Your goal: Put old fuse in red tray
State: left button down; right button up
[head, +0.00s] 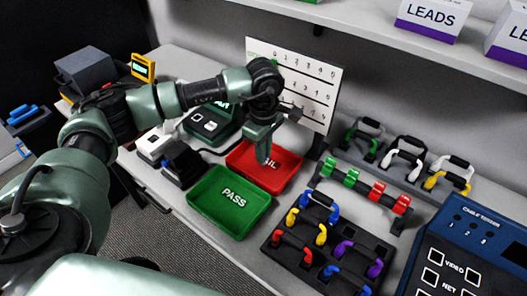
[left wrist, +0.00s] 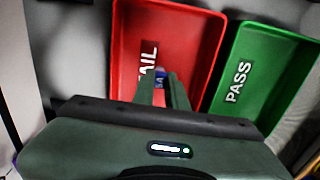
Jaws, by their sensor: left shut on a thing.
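The red tray (head: 286,169), marked FAIL, lies on the bench beside the green PASS tray. My left gripper (head: 263,157) points down over the red tray and covers part of its label. In the left wrist view the red tray (left wrist: 185,40) lies below and beyond the fingers. My left gripper (left wrist: 160,82) is shut on a small, pale and bluish piece, the old fuse (left wrist: 160,72), which is mostly hidden between the fingers. I cannot tell whether the fuse touches the tray floor. My right gripper is not in view.
The green tray (head: 215,208) is directly in front of the red one. A white board (head: 310,75) with rows of numbers stands behind. A dark rack with coloured cables (head: 320,236) and a blue cable tester (head: 470,235) are to the right. A shelf overhangs the back.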

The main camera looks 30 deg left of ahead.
pick_arm(q)
jog(key=shift+f+b, duration=0.2)
jog(key=shift+b, duration=0.1)
dwell(0.5)
jog(key=c, duration=0.8)
grip_release()
jog(key=shift+r+p, duration=2.15)
jog(key=shift+r, duration=1.9)
jog(key=shift+r, duration=0.1)
